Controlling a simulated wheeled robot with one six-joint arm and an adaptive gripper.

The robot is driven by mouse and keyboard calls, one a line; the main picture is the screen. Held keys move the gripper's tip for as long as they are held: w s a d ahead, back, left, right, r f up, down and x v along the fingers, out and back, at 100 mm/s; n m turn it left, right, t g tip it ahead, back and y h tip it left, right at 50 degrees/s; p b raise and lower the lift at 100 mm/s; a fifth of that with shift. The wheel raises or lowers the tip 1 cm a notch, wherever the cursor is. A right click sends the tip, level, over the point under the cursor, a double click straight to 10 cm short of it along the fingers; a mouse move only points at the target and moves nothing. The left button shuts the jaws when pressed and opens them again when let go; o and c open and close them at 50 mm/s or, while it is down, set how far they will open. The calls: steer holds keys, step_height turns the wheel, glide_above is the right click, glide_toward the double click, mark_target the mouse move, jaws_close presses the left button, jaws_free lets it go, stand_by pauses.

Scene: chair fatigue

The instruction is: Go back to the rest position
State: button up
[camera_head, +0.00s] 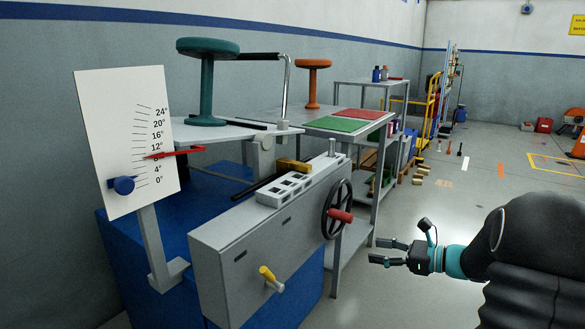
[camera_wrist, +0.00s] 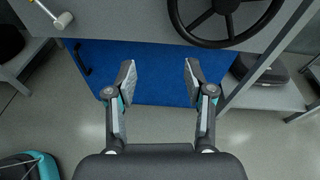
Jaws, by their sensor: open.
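My gripper (camera_head: 374,251) is open and empty in the head view, held in free air to the right of the grey test machine (camera_head: 225,245). It also shows in the wrist view (camera_wrist: 159,75), with its two fingers apart and nothing between them. In the head view the machine carries a black handwheel (camera_head: 330,225) with a red knob, and a yellow-handled lever (camera_head: 270,277) on its front. In the wrist view the handwheel (camera_wrist: 228,40) lies beyond the fingers at the upper right. The fingers appear apart from the machine.
A teal stool (camera_head: 207,85) stands on the machine's tilting plate, beside an angle scale (camera_head: 125,140) with a red pointer. An orange stool (camera_head: 313,85) stands on a bench behind, with green and red mats. Open floor (camera_head: 455,205) lies to the right.

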steer(key=s+a+f+n+g+h, duration=0.2)
steer(key=s+n+g+h, duration=0.2)
steer(key=s+n, duration=0.45)
steer(key=s+a+f+n+g+h, duration=0.25)
steer(key=s+n+h, duration=0.2)
steer(key=s, duration=0.65)
steer(key=s+a+r+n+t+h+p, duration=0.3)
steer(key=s+a+r+n+h, duration=0.1)
steer(key=s+r+n, duration=0.6)
step_height(320, 180, up, 2)
steer(key=s, duration=0.3)
steer(key=shift+a+n+h, duration=0.3)
steer(key=shift+a+h, duration=0.05)
steer(key=shift+r+t, duration=0.1)
steer(key=shift+t, duration=0.15)
